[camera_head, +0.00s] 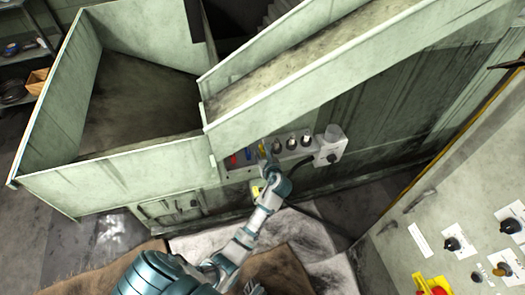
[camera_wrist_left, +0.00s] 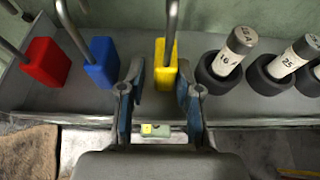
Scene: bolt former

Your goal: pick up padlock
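Three padlocks with grey shackles sit in a grey tray in the left wrist view: a red padlock (camera_wrist_left: 46,64), a blue padlock (camera_wrist_left: 103,62) and a yellow padlock (camera_wrist_left: 165,78). In the head view they are small, with the red padlock (camera_head: 233,159) left of my gripper. My left gripper (camera_wrist_left: 160,75) is open, with one finger on each side of the yellow padlock's lower body. A gap shows between the padlock and the fingers; how far down they reach is hard to tell. In the head view my left gripper (camera_head: 267,152) reaches the tray.
Black-based fuses (camera_wrist_left: 224,68) with white labelled tops stand right of the yellow padlock. A grey socket box (camera_head: 330,146) is on the machine's side. A sloping green metal chute (camera_head: 310,75) overhangs the tray. A control panel (camera_head: 455,225) with knobs stands at the right.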

